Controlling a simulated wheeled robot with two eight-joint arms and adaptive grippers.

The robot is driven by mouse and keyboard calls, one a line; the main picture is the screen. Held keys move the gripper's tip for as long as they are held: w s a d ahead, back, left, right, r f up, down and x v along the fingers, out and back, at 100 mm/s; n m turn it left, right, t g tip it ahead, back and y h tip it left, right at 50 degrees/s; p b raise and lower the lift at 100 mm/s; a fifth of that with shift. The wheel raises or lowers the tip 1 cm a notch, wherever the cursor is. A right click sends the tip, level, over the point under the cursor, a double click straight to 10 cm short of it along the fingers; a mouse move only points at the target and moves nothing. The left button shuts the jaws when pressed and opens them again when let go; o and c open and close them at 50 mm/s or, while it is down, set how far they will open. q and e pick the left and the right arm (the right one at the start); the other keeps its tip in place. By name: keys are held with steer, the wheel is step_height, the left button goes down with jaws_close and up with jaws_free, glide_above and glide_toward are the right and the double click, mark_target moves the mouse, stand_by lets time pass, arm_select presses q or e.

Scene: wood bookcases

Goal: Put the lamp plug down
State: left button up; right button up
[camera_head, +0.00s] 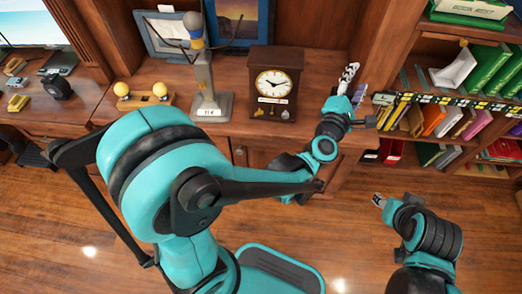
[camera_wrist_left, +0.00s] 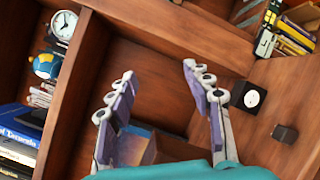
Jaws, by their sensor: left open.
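My left gripper (camera_head: 351,86) reaches over the shelf top to the right of the mantel clock in the head view. In the left wrist view its two fingers (camera_wrist_left: 158,72) are spread wide with nothing held between them. A small dark block (camera_wrist_left: 285,133) lies on the wood to the right of the fingers, apart from them; it may be the lamp plug, but I cannot tell for sure. A black square piece with a white round face (camera_wrist_left: 248,96) is close to it, likely a socket. My right gripper (camera_head: 378,200) is low over the floor, its fingers too small to read.
Framed pictures (camera_head: 235,20) lean behind. Shelves of books (camera_head: 488,75) are at the right. The wood floor (camera_head: 350,220) is clear.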

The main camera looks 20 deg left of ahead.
arm_select(q)
steer(key=s+a+f+m+g+y, duration=0.1)
steer(key=s+a+f+m+g, duration=0.5)
steer(key=s+a+m, duration=0.3)
steer(key=s+a+f+m+g+y, duration=0.1)
steer(key=s+a+f+m+g, duration=0.4)
steer(key=s+m, duration=0.9)
steer(key=s+a+f, duration=0.1)
steer(key=a, duration=0.2)
steer(key=shift+a+f+m+g, duration=0.2)
steer(key=shift+a+m+g, duration=0.15)
steer(key=shift+m+g, duration=0.05)
steer(key=shift+s, duration=0.15)
